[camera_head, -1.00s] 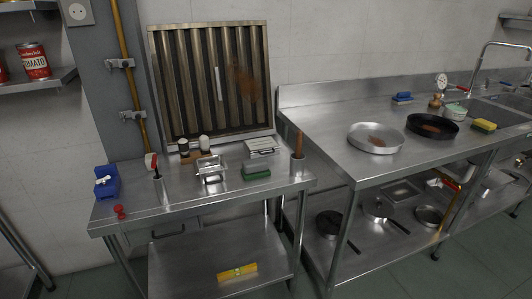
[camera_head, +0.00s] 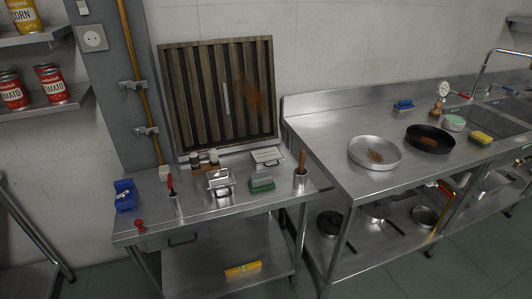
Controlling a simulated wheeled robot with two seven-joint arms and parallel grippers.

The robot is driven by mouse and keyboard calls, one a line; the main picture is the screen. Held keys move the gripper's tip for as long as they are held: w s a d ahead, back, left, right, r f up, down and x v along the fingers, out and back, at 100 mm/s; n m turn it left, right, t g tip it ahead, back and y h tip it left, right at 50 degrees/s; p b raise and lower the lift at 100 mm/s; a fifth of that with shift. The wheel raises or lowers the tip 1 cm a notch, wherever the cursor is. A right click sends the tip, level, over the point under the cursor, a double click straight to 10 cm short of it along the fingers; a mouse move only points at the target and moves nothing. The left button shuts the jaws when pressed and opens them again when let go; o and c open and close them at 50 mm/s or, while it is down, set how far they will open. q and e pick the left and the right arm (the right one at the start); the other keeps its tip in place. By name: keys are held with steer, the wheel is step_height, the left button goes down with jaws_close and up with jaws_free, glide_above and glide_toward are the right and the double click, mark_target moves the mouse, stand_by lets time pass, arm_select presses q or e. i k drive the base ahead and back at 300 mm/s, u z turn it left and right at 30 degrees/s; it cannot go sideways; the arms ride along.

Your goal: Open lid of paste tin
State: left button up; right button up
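A small round pale-green tin (camera_head: 454,122) stands on the right steel counter near the sink, beside a black pan. It looks like the paste tin, but no label is readable. Its top looks lighter and appears covered; the lid's edge is too small to make out clearly. Neither of my grippers is in the head view, and nothing touches the tin.
Near the tin are a black pan (camera_head: 430,139), a yellow-green sponge (camera_head: 480,137), a gauge (camera_head: 441,90) and the sink (camera_head: 487,118). A steel pan (camera_head: 374,153) lies left. The left table (camera_head: 150,216) holds several small tools. Counter front left is clear.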

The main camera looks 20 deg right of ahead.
mark_target(270, 155)
steer(key=u, duration=0.25)
steer(key=i, duration=1.2)
steer(key=z, duration=0.45)
